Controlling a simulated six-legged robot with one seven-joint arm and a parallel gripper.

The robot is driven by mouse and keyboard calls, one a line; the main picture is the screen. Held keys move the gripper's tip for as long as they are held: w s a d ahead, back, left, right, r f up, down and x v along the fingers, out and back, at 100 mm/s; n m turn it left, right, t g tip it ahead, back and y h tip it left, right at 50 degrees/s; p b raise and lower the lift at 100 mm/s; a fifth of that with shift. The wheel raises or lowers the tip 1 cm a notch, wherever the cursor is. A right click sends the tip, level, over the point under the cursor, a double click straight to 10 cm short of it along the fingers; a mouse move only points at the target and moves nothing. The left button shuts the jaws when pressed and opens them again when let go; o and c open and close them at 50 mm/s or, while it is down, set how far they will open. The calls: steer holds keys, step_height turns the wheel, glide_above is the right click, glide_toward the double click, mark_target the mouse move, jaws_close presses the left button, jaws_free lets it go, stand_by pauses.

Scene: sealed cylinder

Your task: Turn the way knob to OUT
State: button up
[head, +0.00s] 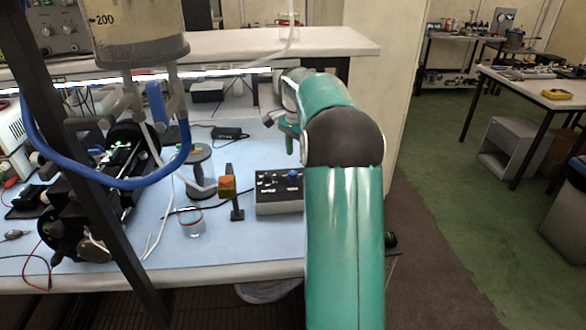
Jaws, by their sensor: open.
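A small control box (278,205) with a dark top and a pale front stands on the blue bench top, just left of my arm. A blue knob (293,174) sits on its top at the right, with small switches and white marks to its left. The marks are too small to read, so I cannot tell which way the knob points or whether it is the way knob. My gripper (289,148) shows only in small part, pointing down above the box near the knob, apparently clear of it. Its fingers are hard to make out.
An orange-topped block on a dark stand (228,188) and a glass beaker (192,222) stand left of the box. A large cylinder (125,35) with blue tubing (95,180) fills the upper left. A pale wall panel (378,90) rises behind my arm.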

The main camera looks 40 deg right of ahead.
mark_target(293, 172)
steer(key=f, duration=0.2)
steer(key=w+f, duration=0.1)
steer(key=f, duration=0.4)
steer(key=shift+w+a, duration=0.25)
steer(key=shift+w, duration=0.1)
steer(key=shift+s+r, duration=0.1)
steer(key=shift+s, duration=0.3)
steer(key=shift+w, duration=0.25)
steer(key=shift+c, duration=1.1)
steer(key=shift+s, duration=0.15)
steer(key=c, duration=0.8)
